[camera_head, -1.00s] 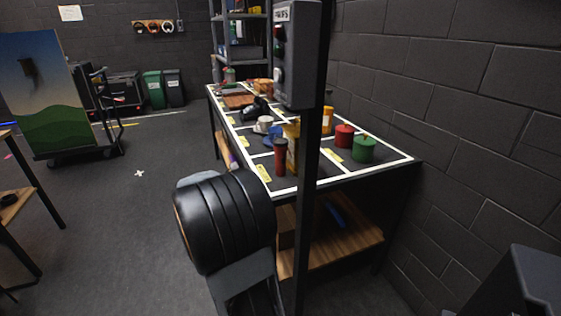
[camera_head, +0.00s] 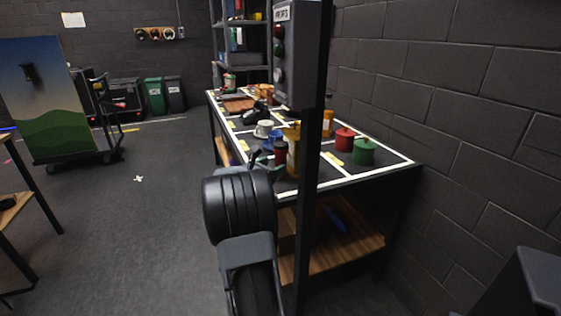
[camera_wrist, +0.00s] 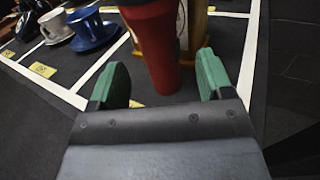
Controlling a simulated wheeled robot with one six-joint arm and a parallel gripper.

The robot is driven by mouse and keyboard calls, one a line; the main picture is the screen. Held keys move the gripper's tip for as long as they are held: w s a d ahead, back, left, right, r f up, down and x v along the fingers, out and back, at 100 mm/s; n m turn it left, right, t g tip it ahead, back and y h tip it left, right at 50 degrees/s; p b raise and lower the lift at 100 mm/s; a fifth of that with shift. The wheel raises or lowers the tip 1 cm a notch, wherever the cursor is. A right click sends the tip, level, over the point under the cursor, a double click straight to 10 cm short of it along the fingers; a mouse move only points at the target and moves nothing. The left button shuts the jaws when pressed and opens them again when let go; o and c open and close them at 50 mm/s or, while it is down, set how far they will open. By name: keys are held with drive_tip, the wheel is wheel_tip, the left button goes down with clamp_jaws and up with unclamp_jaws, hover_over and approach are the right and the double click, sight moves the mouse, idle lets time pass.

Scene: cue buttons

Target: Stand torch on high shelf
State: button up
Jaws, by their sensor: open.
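The torch appears to be the red cylinder with a dark end (camera_head: 281,153), standing upright near the front left edge of the table. In the wrist view the red body (camera_wrist: 157,45) fills the top middle, its upper part cut off. My gripper (camera_wrist: 163,80) is open, its two green fingers on either side of the torch's lower part, with gaps visible. In the head view my gripper is largely hidden behind my arm. A grey shelving unit (camera_head: 240,58) stands at the back; I cannot tell which level is the high shelf.
The black table (camera_head: 375,174) has white-taped sections. A yellow-orange bottle-like item (camera_head: 293,150) stands close behind the torch. A blue cup (camera_wrist: 90,28), a white cup (camera_wrist: 56,27), a red pot (camera_head: 344,139) and a green pot (camera_head: 364,151) are nearby. A dark post partly blocks the view.

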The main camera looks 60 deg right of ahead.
sight(277, 162)
drive_tip(key=shift+s+d+b, duration=0.15)
drive_tip(key=shift+s+d, duration=0.05)
drive_tip(key=shift+d, duration=0.95)
drive_tip(key=shift+s+d+b, duration=0.15)
drive_tip(key=shift+d, duration=1)
drive_tip(key=shift+r, duration=0.1)
drive_tip(key=c, duration=1.2)
drive_tip(key=shift+c, duration=0.2)
drive_tip(key=shift+r, duration=0.15)
